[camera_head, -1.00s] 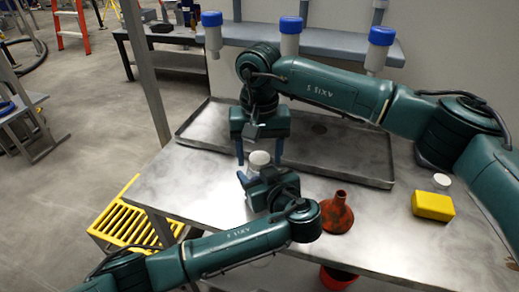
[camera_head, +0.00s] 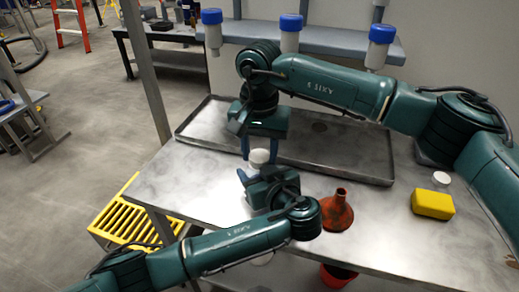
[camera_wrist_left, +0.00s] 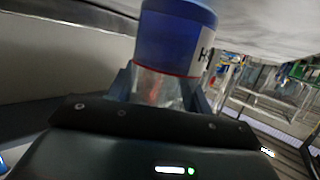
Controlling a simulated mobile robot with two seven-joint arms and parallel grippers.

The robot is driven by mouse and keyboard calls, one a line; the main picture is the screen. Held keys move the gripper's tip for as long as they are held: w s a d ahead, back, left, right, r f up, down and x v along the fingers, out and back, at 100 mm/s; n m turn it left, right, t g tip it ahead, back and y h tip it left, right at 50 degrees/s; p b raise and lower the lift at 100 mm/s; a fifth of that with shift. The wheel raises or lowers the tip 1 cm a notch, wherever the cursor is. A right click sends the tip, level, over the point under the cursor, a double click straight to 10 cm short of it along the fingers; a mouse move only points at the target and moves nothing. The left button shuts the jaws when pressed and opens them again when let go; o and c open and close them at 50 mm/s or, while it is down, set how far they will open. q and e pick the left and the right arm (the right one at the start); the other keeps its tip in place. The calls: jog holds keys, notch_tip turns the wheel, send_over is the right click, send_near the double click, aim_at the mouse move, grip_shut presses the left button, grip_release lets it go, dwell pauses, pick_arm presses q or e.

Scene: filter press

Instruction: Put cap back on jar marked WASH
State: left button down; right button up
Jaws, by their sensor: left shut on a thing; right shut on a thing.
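A red ring and a clear section show below the blue. My left gripper (camera_wrist_left: 162,88) is shut on the jar at that clear section. In the head view a round white cap (camera_head: 259,157) sits at the jar's top. My right gripper (camera_head: 259,150) comes from above, its fingers shut on either side of the cap. Whether the cap is seated cannot be told. My left wrist hides most of the jar there.
A red-brown funnel (camera_head: 337,212) stands on the steel table (camera_head: 380,232) right of my left gripper. A yellow block (camera_head: 433,204) and a small white round piece (camera_head: 441,179) lie further right. A shallow metal tray (camera_head: 345,160) is behind. Blue-capped bottles (camera_head: 290,35) hang from the shelf.

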jog(key=o, duration=1.1)
jog(key=shift+r, duration=2.25)
jog(key=shift+c, duration=0.4)
notch_tip(320, 180, up, 4)
jog(key=n, duration=0.3)
jog(key=shift+f, duration=0.25)
